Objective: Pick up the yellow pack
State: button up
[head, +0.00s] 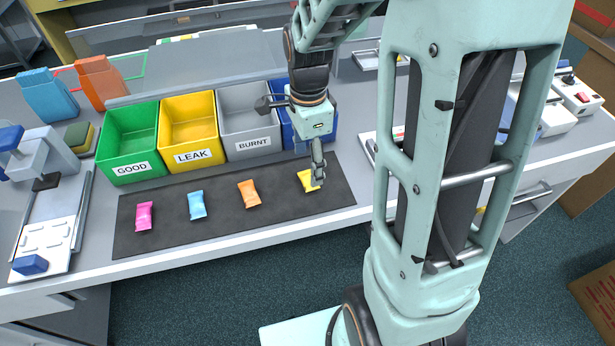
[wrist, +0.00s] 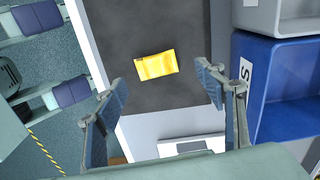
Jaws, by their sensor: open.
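The yellow pack (head: 306,182) lies flat near the right end of the dark mat (head: 170,238). In the head view my gripper (head: 318,178) is right at it and hides part of it. In the wrist view the yellow pack (wrist: 156,65) shows whole on the mat, ahead of the fingertips. My gripper (wrist: 163,80) is open there, with one finger on each side and nothing between them. The pack lies apart from both fingers, slightly tilted in the picture.
A pink pack (head: 145,216), a blue pack (head: 197,205) and an orange pack (head: 249,193) lie left along the mat. Behind stand a green GOOD bin (head: 131,114), a yellow LEAK bin (head: 188,97), a grey BURNT bin (head: 248,92) and a blue bin (wrist: 285,90).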

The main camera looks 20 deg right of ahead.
aim_at(307, 179)
jog(key=f, duration=0.4)
jog(key=shift+s+a+f, duration=0.15)
jog(key=shift+s+f, duration=0.1)
jog(key=shift+f, duration=0.05)
jog(key=c, duration=1)
